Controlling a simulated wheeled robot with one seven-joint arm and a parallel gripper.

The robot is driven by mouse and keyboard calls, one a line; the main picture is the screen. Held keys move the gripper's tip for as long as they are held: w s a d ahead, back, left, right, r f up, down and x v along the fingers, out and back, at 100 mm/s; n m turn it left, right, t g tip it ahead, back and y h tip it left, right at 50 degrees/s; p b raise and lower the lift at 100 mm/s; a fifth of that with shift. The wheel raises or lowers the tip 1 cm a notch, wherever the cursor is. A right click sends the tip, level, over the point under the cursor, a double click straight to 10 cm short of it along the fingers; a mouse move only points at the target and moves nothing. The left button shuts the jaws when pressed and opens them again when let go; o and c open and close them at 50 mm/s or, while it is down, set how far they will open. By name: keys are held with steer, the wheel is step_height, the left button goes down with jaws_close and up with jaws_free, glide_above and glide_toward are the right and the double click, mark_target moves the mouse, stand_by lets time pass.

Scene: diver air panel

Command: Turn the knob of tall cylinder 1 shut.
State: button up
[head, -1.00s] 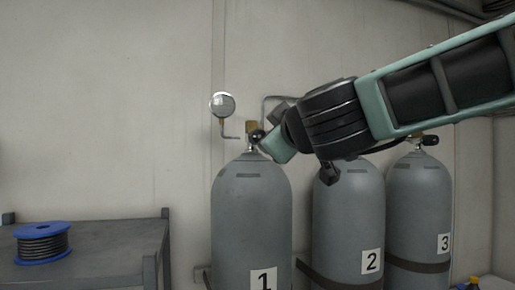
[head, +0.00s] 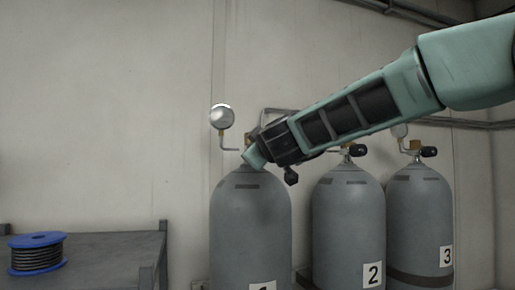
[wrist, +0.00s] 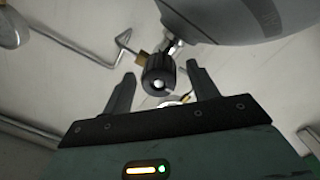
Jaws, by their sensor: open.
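Tall cylinder 1 (head: 250,225) is a grey upright bottle, the leftmost of three in the head view; its number label is mostly cut off at the bottom edge. My gripper (head: 251,156) is at its valve top and hides the knob there. In the wrist view, the black ribbed knob (wrist: 157,78) lies between the tips of my open gripper (wrist: 161,74), with a gap on both sides. The grey cylinder body shows at the top right of the wrist view (wrist: 235,15). A brass fitting is partly visible beside the knob.
A round gauge (head: 222,117) on a bent pipe stands just left of the valve. Cylinder 2 (head: 348,225) and cylinder 3 (head: 420,215) stand to the right, with black knobs. A grey table (head: 120,245) holds a blue cable reel (head: 37,254) at left.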

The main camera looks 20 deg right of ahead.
steer(key=shift+w, duration=0.3)
steer(key=c, duration=1)
